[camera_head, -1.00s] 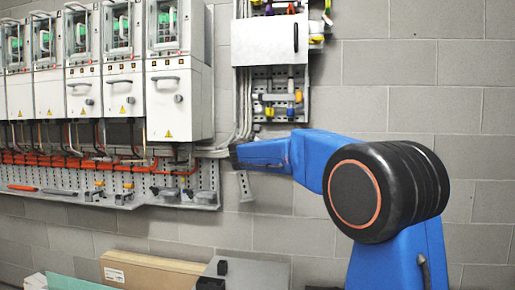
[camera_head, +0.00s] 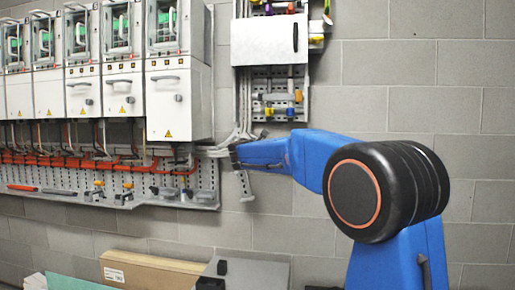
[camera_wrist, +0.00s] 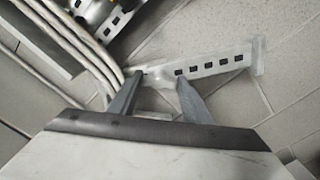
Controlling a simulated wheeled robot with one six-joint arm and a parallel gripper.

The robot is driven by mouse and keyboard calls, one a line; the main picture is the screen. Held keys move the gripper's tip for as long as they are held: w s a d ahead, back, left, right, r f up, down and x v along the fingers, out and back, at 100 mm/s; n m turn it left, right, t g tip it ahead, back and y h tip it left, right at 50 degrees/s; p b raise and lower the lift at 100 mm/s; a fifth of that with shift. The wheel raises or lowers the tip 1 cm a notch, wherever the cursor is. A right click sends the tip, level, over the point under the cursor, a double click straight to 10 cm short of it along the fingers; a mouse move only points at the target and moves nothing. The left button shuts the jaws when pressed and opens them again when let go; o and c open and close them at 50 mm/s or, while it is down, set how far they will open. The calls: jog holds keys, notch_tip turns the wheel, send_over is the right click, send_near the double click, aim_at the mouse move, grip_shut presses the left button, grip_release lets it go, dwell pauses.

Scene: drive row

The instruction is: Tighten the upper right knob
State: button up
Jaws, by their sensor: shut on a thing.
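Grey cables (camera_wrist: 75,45) run close left of my fingers. White switch cabinets (camera_head: 178,100) and a tool-hung perforated rail (camera_head: 65,185) fill the left. A white cover box (camera_head: 270,42) is above the knob panel. The block wall (camera_head: 400,85) to the right is bare. Boxes (camera_head: 150,270) lie below.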

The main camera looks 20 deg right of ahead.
jog(key=o, duration=1.1)
jog(key=v, duration=1.7)
jog(key=shift+s, duration=0.2)
